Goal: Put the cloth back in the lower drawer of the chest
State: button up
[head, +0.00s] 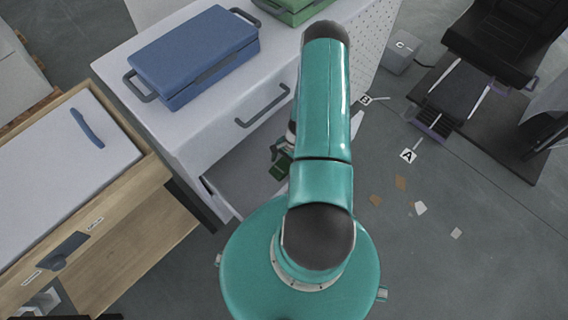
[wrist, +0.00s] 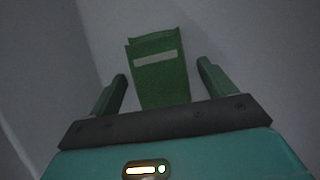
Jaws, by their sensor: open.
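The cloth (wrist: 160,84) is a green folded piece with a pale stripe near its far end. In the wrist view it lies ahead of and between the fingers of my gripper (wrist: 162,72), with pale surfaces around it that look like a drawer interior. The fingers are apart, and I see a gap on both sides of the cloth. In the head view my gripper (head: 280,162) is low at the front of the white chest (head: 190,125), over the pulled-out lower drawer (head: 238,188). My arm hides part of that drawer. I cannot pick out the cloth in the head view.
A blue case (head: 195,55) and a green case (head: 290,8) stand on the chest. The upper drawer's handle (head: 262,106) sticks out above the lower drawer. A wooden bench (head: 130,235) is close at left. Scraps (head: 420,207) litter the open floor at right.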

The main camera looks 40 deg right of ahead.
jog(key=shift+r, duration=0.1)
jog(key=v, duration=1.2)
jog(key=shift+r, duration=0.1)
